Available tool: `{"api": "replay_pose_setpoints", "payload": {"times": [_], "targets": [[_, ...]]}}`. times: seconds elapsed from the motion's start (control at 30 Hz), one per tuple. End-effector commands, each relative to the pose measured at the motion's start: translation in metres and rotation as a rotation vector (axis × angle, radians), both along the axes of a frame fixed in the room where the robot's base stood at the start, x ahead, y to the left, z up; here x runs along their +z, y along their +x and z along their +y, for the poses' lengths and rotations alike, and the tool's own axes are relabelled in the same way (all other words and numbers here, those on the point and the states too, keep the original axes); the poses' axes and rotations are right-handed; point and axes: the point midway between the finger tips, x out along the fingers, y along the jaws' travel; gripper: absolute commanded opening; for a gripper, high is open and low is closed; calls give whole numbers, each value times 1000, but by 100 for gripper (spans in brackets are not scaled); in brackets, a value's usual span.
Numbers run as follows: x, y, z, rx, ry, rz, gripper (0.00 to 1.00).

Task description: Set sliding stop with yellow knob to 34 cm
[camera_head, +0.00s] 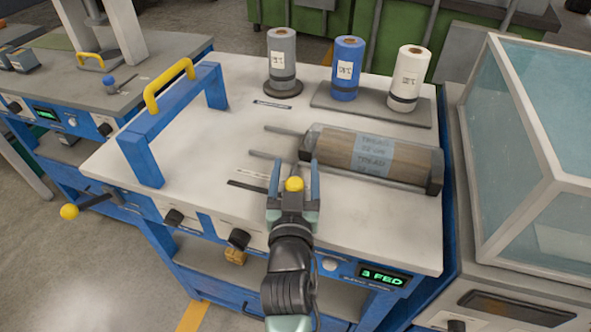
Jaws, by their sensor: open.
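A round yellow knob (294,184) shows on the white worktop near its front edge. My gripper (294,172) is open, with one blue-grey finger on each side of the knob. I cannot tell whether the fingers touch it. The body of the sliding stop under the knob is mostly hidden by my gripper. A dark slot (246,185) and a pale strip with small marks run along the worktop beside my gripper. The marks are too small to read, so the stop's setting cannot be told.
A wooden roll (335,150) labelled TREAD lies in a grey holder just behind my gripper. Grey, blue and white rolls (346,70) stand at the back. A blue frame with a yellow handle (168,86) stands left. A glass-sided case (530,130) is right.

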Motion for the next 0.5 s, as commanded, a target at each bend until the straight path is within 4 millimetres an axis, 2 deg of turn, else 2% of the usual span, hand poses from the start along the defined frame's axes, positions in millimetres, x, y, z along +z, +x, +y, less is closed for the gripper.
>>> {"api": "replay_pose_setpoints", "payload": {"times": [0.23, 0.5], "targets": [[0, 1, 0, 0, 0, 0, 71], [0, 0, 0, 0, 0, 0, 22]]}}
